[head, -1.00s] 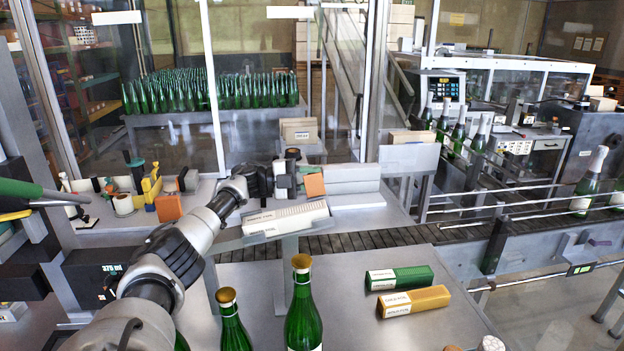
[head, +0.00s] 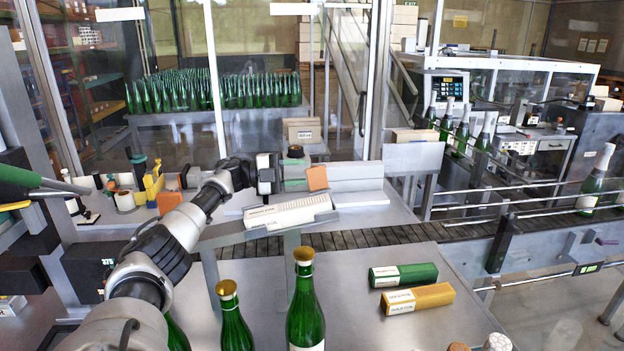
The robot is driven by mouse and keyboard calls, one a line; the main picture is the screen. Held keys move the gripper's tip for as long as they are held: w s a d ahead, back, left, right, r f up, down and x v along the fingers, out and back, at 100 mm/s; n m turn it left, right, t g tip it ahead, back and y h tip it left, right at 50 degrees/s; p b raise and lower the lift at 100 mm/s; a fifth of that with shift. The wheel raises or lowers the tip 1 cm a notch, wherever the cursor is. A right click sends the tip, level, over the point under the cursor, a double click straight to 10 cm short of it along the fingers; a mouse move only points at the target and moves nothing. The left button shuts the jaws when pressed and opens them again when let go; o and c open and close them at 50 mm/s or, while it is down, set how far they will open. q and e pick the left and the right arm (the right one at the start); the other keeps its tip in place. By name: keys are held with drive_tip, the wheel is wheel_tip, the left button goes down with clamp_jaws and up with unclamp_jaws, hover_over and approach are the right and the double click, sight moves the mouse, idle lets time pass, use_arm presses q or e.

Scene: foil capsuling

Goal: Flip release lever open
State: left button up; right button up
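A long green handle (head: 38,179) on a metal rod reaches in from the left edge, with a yellow handle (head: 15,206) below it. Either may be the release lever; I cannot tell which. They belong to a dark machine at the left, mostly cut off. My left gripper (head: 279,174) is over the back bench, well to the right of these handles. It is beside a small dark-topped green-grey container (head: 295,169); contact is unclear. Its fingers are too small and overlapped to show whether they are open. My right gripper is not in view.
Green bottles with gold tops (head: 304,300) stand on the front table (head: 350,270). A green box (head: 403,275) and a yellow box (head: 417,298) lie to their right. A white stack (head: 288,212) and an orange block (head: 317,178) are near my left gripper. A conveyor runs at right.

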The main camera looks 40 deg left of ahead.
use_arm(q)
drive_tip(key=b+v, duration=0.2)
drive_tip(key=v, duration=0.4)
drive_tip(key=shift+a, duration=0.1)
